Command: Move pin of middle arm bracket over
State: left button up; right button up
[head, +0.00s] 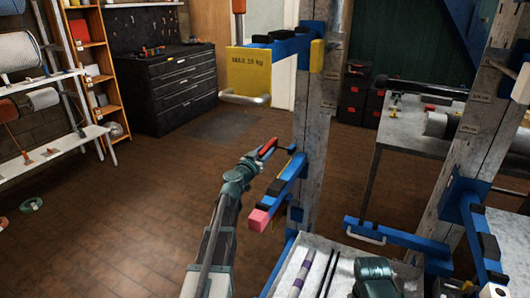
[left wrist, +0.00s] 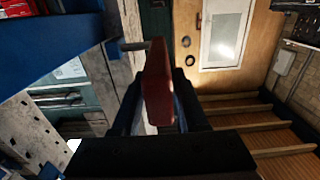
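My left gripper (head: 262,153) is raised beside the left grey post (head: 309,130), above the blue middle arm bracket (head: 291,174) with its pink end block (head: 258,220). It is shut on a pin with a red handle (head: 267,147). In the left wrist view the red handle (left wrist: 157,86) stands between the dark fingers, and a short metal rod (left wrist: 135,45) sticks out from it to the left. The pin appears clear of the bracket. My right gripper's fingers do not show; a grey-green part at the bottom looks like my right arm.
An upper blue bracket (head: 283,46) carries a yellow load plate (head: 249,72) with a metal bar. A second grey post (head: 466,140) with blue brackets stands right. A grey tray (head: 401,270) with rods lies below. The brown floor at left is mostly free.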

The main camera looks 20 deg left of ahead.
pick_arm(q)
grip_shut()
dwell(1.1)
